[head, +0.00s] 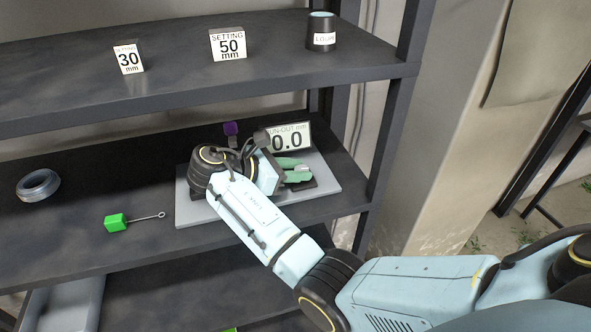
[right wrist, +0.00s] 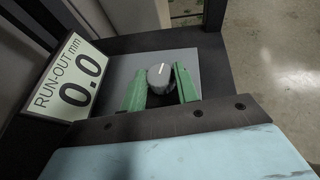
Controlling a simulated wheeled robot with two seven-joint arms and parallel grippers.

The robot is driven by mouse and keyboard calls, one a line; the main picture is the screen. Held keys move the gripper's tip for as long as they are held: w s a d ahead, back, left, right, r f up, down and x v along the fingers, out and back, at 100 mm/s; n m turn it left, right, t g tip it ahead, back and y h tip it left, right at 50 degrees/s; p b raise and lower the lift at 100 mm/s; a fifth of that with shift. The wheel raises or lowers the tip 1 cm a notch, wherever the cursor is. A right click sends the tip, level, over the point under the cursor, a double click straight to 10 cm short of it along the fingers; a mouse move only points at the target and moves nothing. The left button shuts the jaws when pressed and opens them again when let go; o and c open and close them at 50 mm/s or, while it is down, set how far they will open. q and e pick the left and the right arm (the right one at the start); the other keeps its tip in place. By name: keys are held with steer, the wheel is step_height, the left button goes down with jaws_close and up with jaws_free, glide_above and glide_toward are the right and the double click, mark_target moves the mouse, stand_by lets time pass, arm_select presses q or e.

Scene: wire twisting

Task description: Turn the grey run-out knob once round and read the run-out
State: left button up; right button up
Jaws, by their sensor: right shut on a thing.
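My right gripper (head: 294,172) reaches over the grey base plate (head: 326,187) on the middle shelf. In the right wrist view its green fingers (right wrist: 158,82) stand on either side of the grey run-out knob (right wrist: 159,73) and are shut on it. The knob has a pale pointer line on its top. In the head view the fingers and arm hide the knob. The run-out display (head: 291,138) behind it reads 0.0 mm; it also shows in the right wrist view (right wrist: 66,84). My left gripper is not in view.
A green block with a ringed rod (head: 116,223) and a dark ring (head: 38,185) lie left of the plate. A purple piece (head: 231,128) shows behind my wrist. Setting blocks 30 (head: 128,58) and 50 (head: 228,44) and a dark labelled cup (head: 321,32) stand on the upper shelf.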

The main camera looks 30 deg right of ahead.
steer(key=shift+w+m+g, duration=0.1)
steer(key=shift+m+g, duration=0.4)
steer(key=shift+g, duration=0.2)
steer(key=o, duration=1)
steer(key=shift+d, duration=0.15)
steer(key=shift+t, duration=0.3)
